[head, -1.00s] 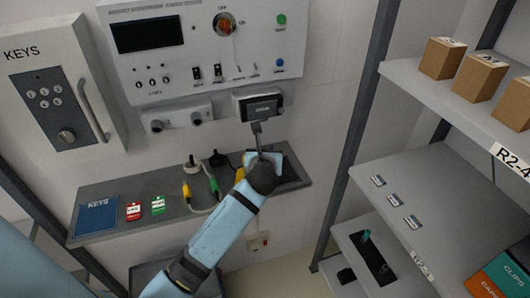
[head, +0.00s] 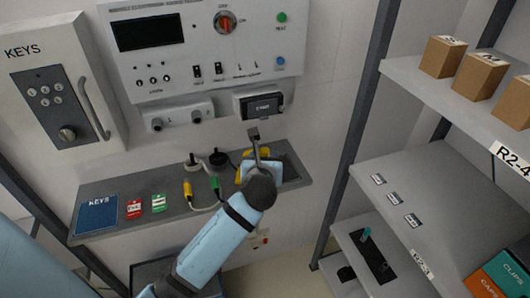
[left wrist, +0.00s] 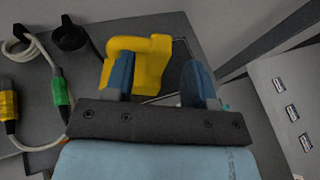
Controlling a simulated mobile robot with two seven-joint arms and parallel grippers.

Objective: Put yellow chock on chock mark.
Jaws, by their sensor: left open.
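The yellow chock (left wrist: 150,62) lies at the right part of the grey wall shelf. In the head view the yellow chock (head: 264,152) shows only in part, behind my left gripper. My left gripper (head: 266,164) is over it with its blue fingers apart. In the left wrist view the left finger overlaps the chock's left part, and the right finger is to the right of it with a gap. I cannot tell whether either touches. A dark patch with a pale edge (left wrist: 178,74) lies beside the chock; I cannot tell whether it is the chock mark. My right gripper is not in view.
The shelf (head: 120,188) also holds a blue KEYS booklet (head: 96,214), a red tag (head: 134,209), a green tag (head: 158,203), and yellow and green cable connectors (head: 214,185). A control panel (head: 205,55) is above. A rack with boxes (head: 440,170) stands at the right.

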